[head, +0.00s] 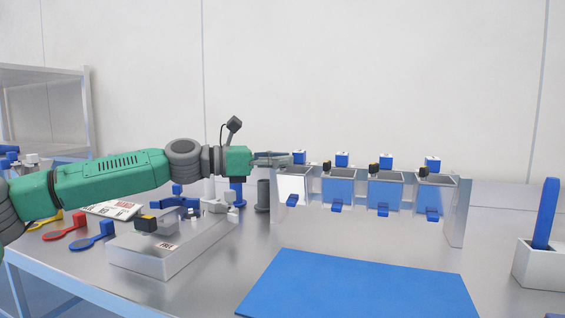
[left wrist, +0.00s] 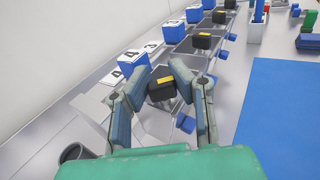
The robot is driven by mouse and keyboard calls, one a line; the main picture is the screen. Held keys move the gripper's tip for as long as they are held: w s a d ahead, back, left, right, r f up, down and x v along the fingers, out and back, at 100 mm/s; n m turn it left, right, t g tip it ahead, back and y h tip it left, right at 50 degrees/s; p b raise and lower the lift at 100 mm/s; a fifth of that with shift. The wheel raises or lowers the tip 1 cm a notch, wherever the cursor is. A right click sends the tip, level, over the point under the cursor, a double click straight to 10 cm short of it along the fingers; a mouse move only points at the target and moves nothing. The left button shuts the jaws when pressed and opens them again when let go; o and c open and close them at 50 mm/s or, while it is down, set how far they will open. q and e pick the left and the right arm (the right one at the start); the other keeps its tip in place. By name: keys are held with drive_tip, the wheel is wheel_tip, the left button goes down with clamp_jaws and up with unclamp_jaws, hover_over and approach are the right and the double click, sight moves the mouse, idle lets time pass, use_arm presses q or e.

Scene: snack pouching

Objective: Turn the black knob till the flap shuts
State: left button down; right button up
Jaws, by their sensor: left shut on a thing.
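My left gripper (head: 270,160) reaches in from the left to the leftmost of a row of hoppers (head: 291,184). That knob is hidden behind the gripper in the head view. A blue tab (head: 292,200) shows at the front of the leftmost hopper; it also shows in the left wrist view (left wrist: 185,123). I cannot tell how far the flap is shut. My right gripper is not in view.
More hoppers with black knobs (head: 373,169) continue to the right. A blue mat (head: 355,287) lies in front. A metal box with another black knob (head: 147,222) stands below my left arm, near colored scoops (head: 92,237). A white holder (head: 541,264) stands at the far right.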

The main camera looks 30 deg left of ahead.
use_arm(q)
drive_tip(key=shift+f, duration=0.15)
idle(0.6)
drive_tip(key=c, duration=1.3)
unclamp_jaws()
drive_tip(key=shift+s+a, duration=0.35)
drive_tip(key=shift+a, duration=0.1)
drive_tip(key=v, duration=1.1)
